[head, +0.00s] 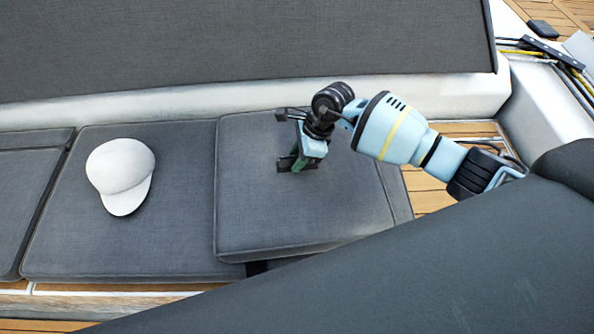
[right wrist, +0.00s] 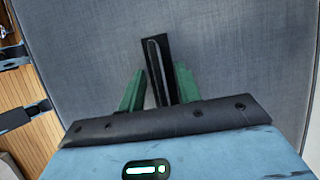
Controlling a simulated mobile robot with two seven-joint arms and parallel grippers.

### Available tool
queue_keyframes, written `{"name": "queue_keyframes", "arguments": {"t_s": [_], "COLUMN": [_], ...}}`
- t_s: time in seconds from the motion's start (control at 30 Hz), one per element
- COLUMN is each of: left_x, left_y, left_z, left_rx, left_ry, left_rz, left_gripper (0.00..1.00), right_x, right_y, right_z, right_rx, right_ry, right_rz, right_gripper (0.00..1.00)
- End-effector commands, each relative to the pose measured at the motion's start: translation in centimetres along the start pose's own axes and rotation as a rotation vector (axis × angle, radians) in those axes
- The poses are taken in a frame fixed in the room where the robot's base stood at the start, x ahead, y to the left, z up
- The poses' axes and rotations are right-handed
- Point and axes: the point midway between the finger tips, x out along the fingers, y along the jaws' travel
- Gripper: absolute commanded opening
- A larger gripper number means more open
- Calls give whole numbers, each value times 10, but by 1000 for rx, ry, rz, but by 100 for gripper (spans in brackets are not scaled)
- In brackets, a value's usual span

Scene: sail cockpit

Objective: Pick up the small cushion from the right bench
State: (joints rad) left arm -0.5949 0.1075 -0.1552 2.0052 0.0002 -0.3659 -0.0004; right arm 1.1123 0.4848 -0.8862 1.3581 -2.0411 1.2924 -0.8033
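The small cushion (head: 270,215) is the dark grey fabric pad at the right end of the bench. Its left edge overlaps the neighbouring pad. My right gripper (head: 290,164) is over its upper middle, pointing down. In the right wrist view, the cushion (right wrist: 235,55) fills most of the background, and a black strap-like handle (right wrist: 158,68) lies between the green fingers of my right gripper (right wrist: 160,72). Strips of grey fabric show between the handle and each finger, so the fingers look open around it. My left gripper is not in view.
A white cap (head: 121,172) lies on the middle bench pad (head: 110,240). A tall grey backrest (head: 240,45) stands behind the bench. Slatted wood (head: 428,192) shows right of the cushion. A large dark padded shape (head: 430,270) fills the lower right foreground.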

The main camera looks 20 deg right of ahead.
Motion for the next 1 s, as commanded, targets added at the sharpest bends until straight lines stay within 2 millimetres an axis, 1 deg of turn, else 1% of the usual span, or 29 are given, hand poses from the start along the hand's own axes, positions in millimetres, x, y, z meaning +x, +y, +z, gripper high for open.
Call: {"name": "queue_keyframes", "arguments": {"t_s": [0.07, 0.27, 0.53, 1.0], "left_x": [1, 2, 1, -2], "left_y": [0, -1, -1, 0], "left_z": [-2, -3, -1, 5], "left_rx": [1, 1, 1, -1], "left_ry": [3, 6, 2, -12], "left_rz": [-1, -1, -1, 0], "left_gripper": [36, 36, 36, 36], "right_x": [4, 4, 3, 3], "right_y": [0, 0, 0, 0], "right_z": [0, 0, 0, 0], "right_rx": [1, 0, 0, 0], "right_ry": [0, 0, 0, 0], "right_rz": [0, -1, -1, 0], "right_gripper": [34, 34, 0, 0]}}
